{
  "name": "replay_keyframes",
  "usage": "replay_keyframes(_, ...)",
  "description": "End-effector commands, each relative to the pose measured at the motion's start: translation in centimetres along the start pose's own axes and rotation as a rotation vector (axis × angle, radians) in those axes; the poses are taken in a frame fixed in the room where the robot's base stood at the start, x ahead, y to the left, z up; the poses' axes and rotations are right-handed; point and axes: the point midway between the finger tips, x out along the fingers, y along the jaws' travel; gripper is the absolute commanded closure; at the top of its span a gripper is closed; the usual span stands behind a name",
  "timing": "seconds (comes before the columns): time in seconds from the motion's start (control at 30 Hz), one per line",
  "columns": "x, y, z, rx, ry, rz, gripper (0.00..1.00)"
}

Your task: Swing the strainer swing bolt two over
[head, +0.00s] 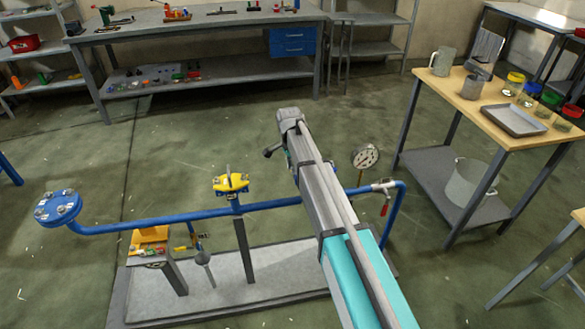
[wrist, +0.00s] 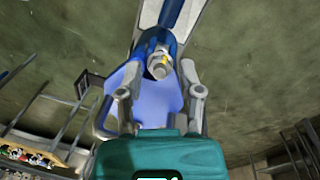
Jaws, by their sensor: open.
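In the wrist view my gripper (wrist: 161,76) is open, its two grey fingers spread on either side of a blue fitting (wrist: 145,95). A metal bolt end with a nut (wrist: 159,68) and a small yellow mark stands on the fitting between the fingers. It looks like a swing bolt, but I cannot tell its number. No finger clearly touches it. In the head view my arm covers the part of the blue pipe (head: 275,204) where this fitting appears to be. My fingers and the strainer cannot be made out there.
A yellow-topped flange (head: 231,184) and a round blue bolted flange (head: 58,207) lie left on the pipe. A pressure gauge (head: 365,157) and a red-handled valve (head: 385,190) stand right of my arm. A wooden-topped table (head: 470,99) is at right.

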Motion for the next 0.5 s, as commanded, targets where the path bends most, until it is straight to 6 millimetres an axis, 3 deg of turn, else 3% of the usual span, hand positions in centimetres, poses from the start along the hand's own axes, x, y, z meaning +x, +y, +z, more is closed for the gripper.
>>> replay_keyframes(0.13,-0.02,0.01,-0.02,0.000,0.000,0.000,0.56)
replay_keyframes(0.37,-0.01,0.01,-0.03,0.000,0.000,0.000,0.99)
replay_keyframes(0.5,-0.01,0.01,-0.04,0.001,0.000,0.000,1.00)
